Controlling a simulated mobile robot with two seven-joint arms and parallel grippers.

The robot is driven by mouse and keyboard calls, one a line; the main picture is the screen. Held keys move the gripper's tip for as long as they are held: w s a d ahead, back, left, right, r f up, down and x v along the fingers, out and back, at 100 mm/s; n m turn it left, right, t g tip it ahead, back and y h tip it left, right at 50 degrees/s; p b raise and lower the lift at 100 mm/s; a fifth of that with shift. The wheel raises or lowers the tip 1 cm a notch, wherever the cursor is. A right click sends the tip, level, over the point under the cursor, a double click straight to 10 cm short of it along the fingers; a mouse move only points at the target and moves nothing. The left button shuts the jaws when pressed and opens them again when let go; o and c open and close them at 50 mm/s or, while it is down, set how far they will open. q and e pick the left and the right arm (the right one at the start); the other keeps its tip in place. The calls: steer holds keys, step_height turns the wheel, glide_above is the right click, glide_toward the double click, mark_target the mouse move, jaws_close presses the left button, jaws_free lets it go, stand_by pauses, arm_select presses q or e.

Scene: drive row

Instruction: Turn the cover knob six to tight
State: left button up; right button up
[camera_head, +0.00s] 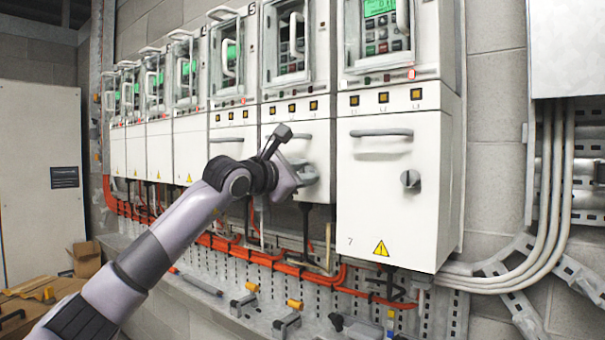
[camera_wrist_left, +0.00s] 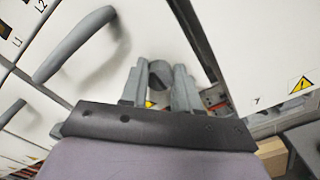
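Cabinet six (camera_head: 316,138) is the second from the right in the row of white drive cabinets. My left gripper (camera_head: 310,174) is in front of its lower cover in the head view, and its wrist hides the cover's knob there. In the left wrist view the grey round knob (camera_wrist_left: 159,74) shows between the two fingers of my left gripper (camera_wrist_left: 158,85). The fingers stand apart, one on each side of the knob; I see no clear contact. The cover's grey handle (camera_wrist_left: 75,45) is to the left in that view. My right gripper is out of view.
Cabinet seven (camera_head: 385,235), with its own knob (camera_head: 411,180) and handle (camera_head: 382,133), stands just right of my gripper. Orange cables (camera_head: 290,268) and a perforated rail run below the cabinets. Cardboard boxes (camera_head: 87,258) lie at lower left.

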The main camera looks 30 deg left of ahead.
arm_select(q)
steer(key=o, duration=0.4)
steer(key=shift+s, duration=0.1)
steer(key=s+b, duration=0.1)
steer(key=s, duration=0.1)
steer(key=s+b, duration=0.1)
steer(key=s, duration=0.4)
steer(key=shift+a+b, duration=0.3)
steer(key=shift+b, duration=0.1)
